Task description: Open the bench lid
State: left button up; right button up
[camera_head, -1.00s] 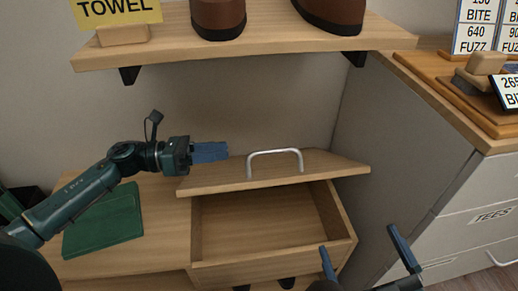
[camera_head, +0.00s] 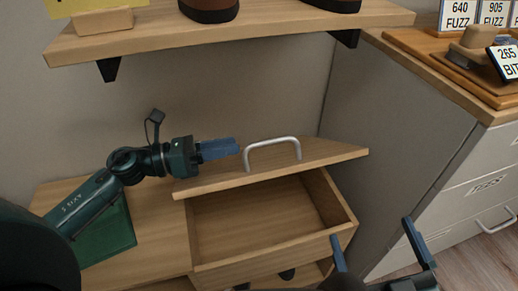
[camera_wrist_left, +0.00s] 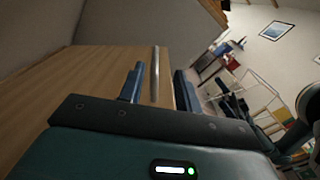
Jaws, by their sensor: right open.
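The bench lid (camera_head: 215,180) is a light wooden panel with a silver bar handle (camera_head: 272,141). It stands raised at a slant, and the bench's open compartment (camera_head: 260,215) shows below its front edge, empty where I can see. My left gripper (camera_head: 238,148) is at the left end of the handle, above the lid. In the left wrist view its fingers are apart, and the handle (camera_wrist_left: 155,75) shows in line with the gap between them; I cannot tell whether they touch it. My right gripper (camera_head: 378,248) is open and empty at lower right, in front of the bench.
A green cloth-like item (camera_head: 105,235) lies on the bench top at left, partly behind my left arm. A wall shelf (camera_head: 240,32) with brown boots hangs above the lid. A grey cabinet (camera_head: 400,150) stands close to the bench's right side.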

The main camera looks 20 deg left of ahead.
aim_at(246, 147)
pick_arm(q)
jog(key=x, duration=0.3)
jog(key=f+x, duration=0.1)
jog(key=x, duration=0.3)
jog(key=shift+w+d+f, duration=0.15)
jog(key=shift+d+f, duration=0.05)
jog(key=shift+c, duration=0.4)
grip_shut()
